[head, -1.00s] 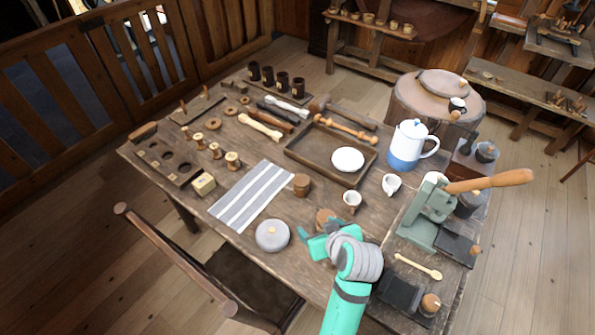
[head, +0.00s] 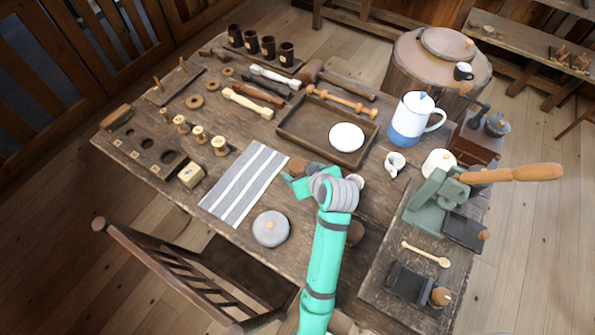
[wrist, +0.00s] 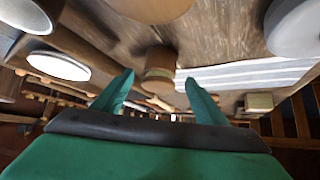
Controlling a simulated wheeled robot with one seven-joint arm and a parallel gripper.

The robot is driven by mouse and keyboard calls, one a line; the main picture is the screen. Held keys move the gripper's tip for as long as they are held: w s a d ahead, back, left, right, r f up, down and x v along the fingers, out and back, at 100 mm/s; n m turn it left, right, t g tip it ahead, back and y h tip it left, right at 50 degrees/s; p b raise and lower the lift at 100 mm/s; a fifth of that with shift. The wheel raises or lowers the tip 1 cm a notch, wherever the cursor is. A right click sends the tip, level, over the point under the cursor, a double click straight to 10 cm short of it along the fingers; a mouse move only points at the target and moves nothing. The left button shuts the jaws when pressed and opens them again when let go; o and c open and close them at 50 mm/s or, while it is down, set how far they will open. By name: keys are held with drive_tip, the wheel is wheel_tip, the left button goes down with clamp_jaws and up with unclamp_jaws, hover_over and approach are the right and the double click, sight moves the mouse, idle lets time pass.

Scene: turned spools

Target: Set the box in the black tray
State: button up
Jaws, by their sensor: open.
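A small round lidded wooden box (head: 298,164) stands by the right end of the striped cloth, partly hidden by my gripper (head: 292,181). In the wrist view the round box (wrist: 160,62) shows between and beyond my open fingers (wrist: 158,82); I see no grip on it. A small pale yellow box (head: 191,174) sits at the table's left edge; it also shows in the wrist view (wrist: 259,102). A black open tray-like piece (head: 408,287) lies on the raised board at the right front. A dark brown tray (head: 290,133) holds a white plate.
The striped cloth (head: 245,184) and a grey lidded pot (head: 271,228) lie left of my arm. A green press (head: 436,195) with a long wooden handle rises near the black piece.

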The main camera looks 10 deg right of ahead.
drive_tip(key=shift+x, duration=2.6)
drive_tip(key=shift+w+r, duration=0.1)
drive_tip(key=c, duration=1.2)
drive_tip(key=shift+r, duration=0.15)
